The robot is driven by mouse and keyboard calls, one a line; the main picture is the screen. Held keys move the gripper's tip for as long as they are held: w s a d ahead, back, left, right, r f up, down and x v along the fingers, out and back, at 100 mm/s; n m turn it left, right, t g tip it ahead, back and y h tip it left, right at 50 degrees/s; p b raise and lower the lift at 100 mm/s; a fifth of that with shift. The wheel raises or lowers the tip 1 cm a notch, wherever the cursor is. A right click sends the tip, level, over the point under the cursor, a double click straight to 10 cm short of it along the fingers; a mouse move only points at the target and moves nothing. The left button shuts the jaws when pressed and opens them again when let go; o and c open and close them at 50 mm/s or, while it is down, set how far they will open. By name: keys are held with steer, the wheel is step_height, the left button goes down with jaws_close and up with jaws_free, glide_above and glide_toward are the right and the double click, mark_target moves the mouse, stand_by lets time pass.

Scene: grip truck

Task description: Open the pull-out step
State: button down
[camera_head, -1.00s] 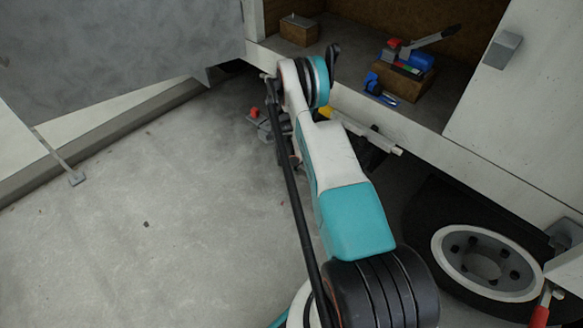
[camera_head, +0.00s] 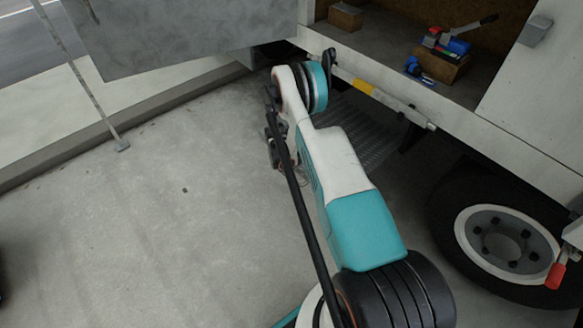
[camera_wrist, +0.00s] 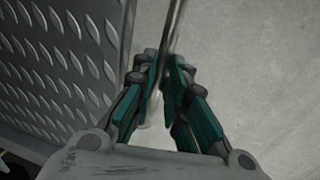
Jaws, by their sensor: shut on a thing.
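The pull-out step (camera_head: 358,137) is a grey metal tread plate. In the head view it extends from under the truck's sill, partly hidden behind my arm. In the wrist view the tread plate (camera_wrist: 62,62) fills the left side, beside my fingers. My gripper (camera_wrist: 165,85) is shut on a thin metal bar (camera_wrist: 177,28) that runs along the step's outer side. How the bar joins the step is hard to see. In the head view my gripper (camera_head: 274,150) is low over the ground, mostly hidden by my arm.
The open truck compartment (camera_head: 385,50) holds wooden blocks and blue and red tools. The truck wheel (camera_head: 503,238) stands at the right. A grey panel (camera_head: 185,35) hangs at upper left, with a thin post (camera_head: 85,85) beside it. The concrete at lower left is clear.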

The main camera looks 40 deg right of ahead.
steer(key=shift+s+a, duration=0.15)
steer(key=shift+a, duration=2.2)
steer(key=c, duration=1.6)
jaws_free()
steer(key=shift+a, duration=0.1)
step_height(320, 180, up, 12)
steer(key=a, duration=0.2)
steer(key=shift+s+f, duration=0.1)
steer(key=shift+f, duration=0.05)
